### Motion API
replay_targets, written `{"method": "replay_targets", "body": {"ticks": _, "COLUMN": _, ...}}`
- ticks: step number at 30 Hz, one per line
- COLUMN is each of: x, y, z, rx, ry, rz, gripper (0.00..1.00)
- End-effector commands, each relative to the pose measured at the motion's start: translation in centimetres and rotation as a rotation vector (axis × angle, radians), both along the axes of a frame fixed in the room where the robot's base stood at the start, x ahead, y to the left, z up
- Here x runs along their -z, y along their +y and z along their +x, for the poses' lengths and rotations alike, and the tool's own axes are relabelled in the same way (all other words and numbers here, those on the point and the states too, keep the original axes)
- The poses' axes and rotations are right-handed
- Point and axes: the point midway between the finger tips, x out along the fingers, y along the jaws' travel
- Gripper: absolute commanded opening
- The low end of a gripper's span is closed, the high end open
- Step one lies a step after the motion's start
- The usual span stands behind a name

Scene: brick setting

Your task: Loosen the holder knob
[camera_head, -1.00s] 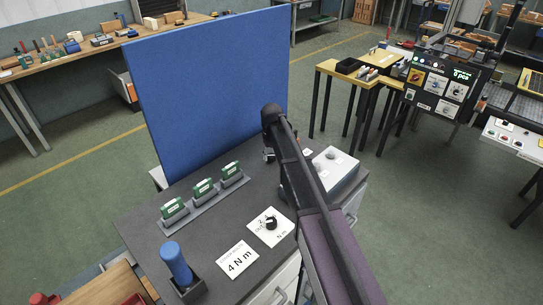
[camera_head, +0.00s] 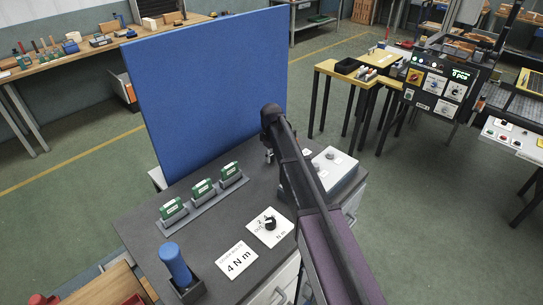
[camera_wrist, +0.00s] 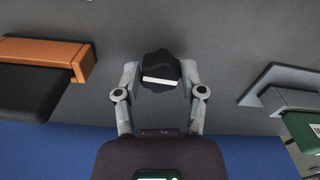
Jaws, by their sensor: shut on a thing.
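In the wrist view a black lobed knob (camera_wrist: 157,66) with a white bar across it sits between the two grey fingers of my gripper (camera_wrist: 160,78). The fingers are closed in on it from both sides. An orange and black holder (camera_wrist: 80,62) lies to the left of the knob, apart from my gripper. In the head view my dark arm hides the knob and most of my gripper; only a little grey shows beside the arm's far end.
The grey bench top (camera_head: 210,235) carries green blocks (camera_head: 203,188) in a rack, a blue-handled tool (camera_head: 176,262), a dial plate (camera_head: 269,227), a "4 N m" card (camera_head: 238,259) and a pale control box (camera_head: 333,168). A blue panel (camera_head: 215,90) stands behind.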

Motion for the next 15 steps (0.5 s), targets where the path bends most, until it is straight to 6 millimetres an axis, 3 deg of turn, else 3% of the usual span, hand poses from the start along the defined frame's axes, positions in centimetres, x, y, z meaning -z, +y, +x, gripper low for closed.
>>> {"method": "replay_targets", "body": {"ticks": 11, "x": 0.00, "y": 0.03, "z": 0.09, "rx": -0.007, "ry": -0.002, "rz": 0.001, "gripper": 0.05}}
{"method": "replay_targets", "body": {"ticks": 12, "x": 0.00, "y": 0.03, "z": 0.09, "rx": -0.007, "ry": -0.002, "rz": 0.001, "gripper": 0.55}}
{"method": "replay_targets", "body": {"ticks": 15, "x": 0.00, "y": 0.03, "z": 0.08, "rx": -0.007, "ry": -0.002, "rz": 0.001, "gripper": 0.85}}
